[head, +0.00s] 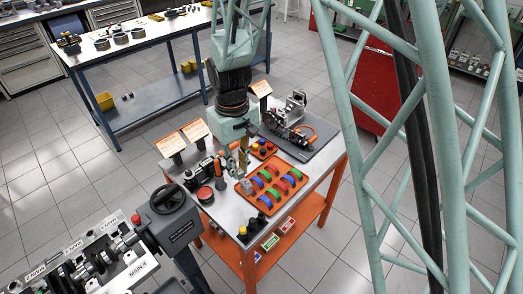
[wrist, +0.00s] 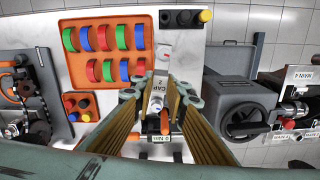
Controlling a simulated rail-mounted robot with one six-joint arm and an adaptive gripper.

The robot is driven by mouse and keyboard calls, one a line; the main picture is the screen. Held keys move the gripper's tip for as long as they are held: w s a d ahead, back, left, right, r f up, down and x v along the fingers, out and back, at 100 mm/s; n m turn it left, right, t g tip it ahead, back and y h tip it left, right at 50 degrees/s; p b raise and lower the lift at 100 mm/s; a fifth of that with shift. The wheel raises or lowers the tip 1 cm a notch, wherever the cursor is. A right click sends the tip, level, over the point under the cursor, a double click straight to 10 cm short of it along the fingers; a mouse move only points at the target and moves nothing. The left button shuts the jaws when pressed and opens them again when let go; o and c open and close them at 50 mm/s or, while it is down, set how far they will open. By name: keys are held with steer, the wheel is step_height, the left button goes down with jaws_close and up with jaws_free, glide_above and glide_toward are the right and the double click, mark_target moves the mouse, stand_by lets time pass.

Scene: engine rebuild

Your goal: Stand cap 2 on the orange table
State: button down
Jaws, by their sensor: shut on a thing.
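Cap 2 (wrist: 158,84), a pale metal block with "CAP 2" lettering, sits between the fingers of my gripper (wrist: 158,98) in the wrist view. In the head view my gripper (head: 243,150) points down over the orange table (head: 226,216), just left of the orange tray. The cap is small and partly hidden by the fingers there. I cannot tell whether its underside touches the table top. The table has a grey metal top, also in the wrist view (wrist: 188,50), and orange legs.
The orange tray (head: 244,187) holds several coloured bearing shells. A small cup tray (head: 262,149), a black-and-yellow row of cups (head: 243,233), a red-topped tin (head: 205,194) and an engine part on a grey mat (head: 318,131) stand around. Bare top lies near the table's front left.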

steer(key=n, duration=0.2)
glide_above(233, 211)
steer(key=shift+s+f, duration=0.1)
steer(key=shift+f, duration=0.3)
step_height(233, 211, down, 6)
stand_by(0.6)
steer(key=shift+f, duration=0.15)
steer(key=shift+f, duration=1.85)
steer(key=shift+f, duration=0.2)
steer(key=c, duration=2.6)
jaws_free()
steer(key=shift+o, duration=0.2)
